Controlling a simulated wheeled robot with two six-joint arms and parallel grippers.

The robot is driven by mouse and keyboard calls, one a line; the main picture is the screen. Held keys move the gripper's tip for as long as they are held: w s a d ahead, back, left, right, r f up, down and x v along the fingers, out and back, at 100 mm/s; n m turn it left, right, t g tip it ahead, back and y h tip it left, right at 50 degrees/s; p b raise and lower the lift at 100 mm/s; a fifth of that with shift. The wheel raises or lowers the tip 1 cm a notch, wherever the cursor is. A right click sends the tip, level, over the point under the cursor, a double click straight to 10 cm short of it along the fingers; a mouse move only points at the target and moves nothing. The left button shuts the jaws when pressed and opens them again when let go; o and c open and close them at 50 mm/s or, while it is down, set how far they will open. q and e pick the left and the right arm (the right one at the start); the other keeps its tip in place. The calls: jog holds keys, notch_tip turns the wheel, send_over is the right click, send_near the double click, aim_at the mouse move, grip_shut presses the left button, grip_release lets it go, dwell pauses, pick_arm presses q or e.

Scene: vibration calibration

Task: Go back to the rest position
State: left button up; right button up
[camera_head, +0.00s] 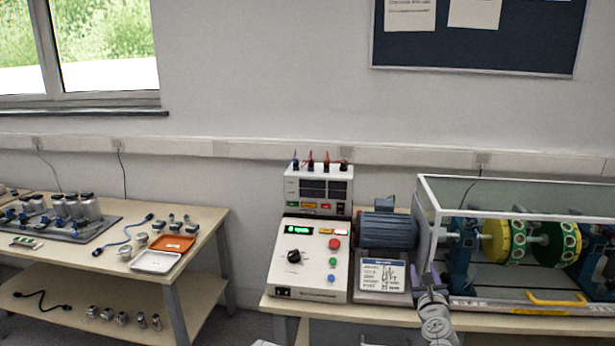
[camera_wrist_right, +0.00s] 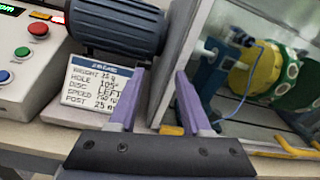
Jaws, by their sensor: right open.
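My right gripper (camera_head: 432,285) is at the front edge of the right-hand table, between the written card and the clear-walled case. In the right wrist view its two purple fingers (camera_wrist_right: 158,100) stand apart with nothing between them. The fingers overlap the lower part of the view of the card (camera_wrist_right: 98,84) and the case's near corner; I cannot tell whether they touch anything. My left gripper is in neither view.
A control box (camera_head: 310,262) with a green display, a blue-grey motor (camera_head: 388,230) and the case (camera_head: 520,302) with green and yellow discs crowd the right table (camera_head: 390,314). The left table (camera_head: 208,226) holds sensors, an orange tray (camera_head: 172,243) and a white tray (camera_head: 155,262). A gap separates the tables.

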jog(key=s+a+f+n+g+y+p, duration=0.2)
jog(key=a+n+g+y, duration=0.1)
jog(key=a+n, duration=0.55)
jog(key=s+a+f+n+g+y+p, duration=0.1)
jog(key=a+f+n+g+y+p, duration=0.15)
jog(key=a+n, duration=0.6)
jog(key=s+a+f+n+g+y+p, duration=0.1)
jog(key=s+a+n+g+y+p, duration=0.2)
jog(key=a+n, duration=0.6)
jog(key=s+a+f+n+g+h+p, duration=0.1)
jog(key=s+a+n+g+h+p, duration=0.1)
jog(key=s+n+g, duration=0.2)
jog(key=s+a+f+n+g+h+p, duration=0.1)
jog(key=s+n+g, duration=0.4)
jog(key=s+n, duration=0.5)
jog(key=s+a+h+p, duration=0.1)
jog(key=s+h, duration=0.1)
jog(key=s, duration=0.1)
jog(key=shift+s+a+f+n+p, duration=0.25)
jog(key=shift+n+p, duration=0.05)
jog(key=shift+p, duration=0.1)
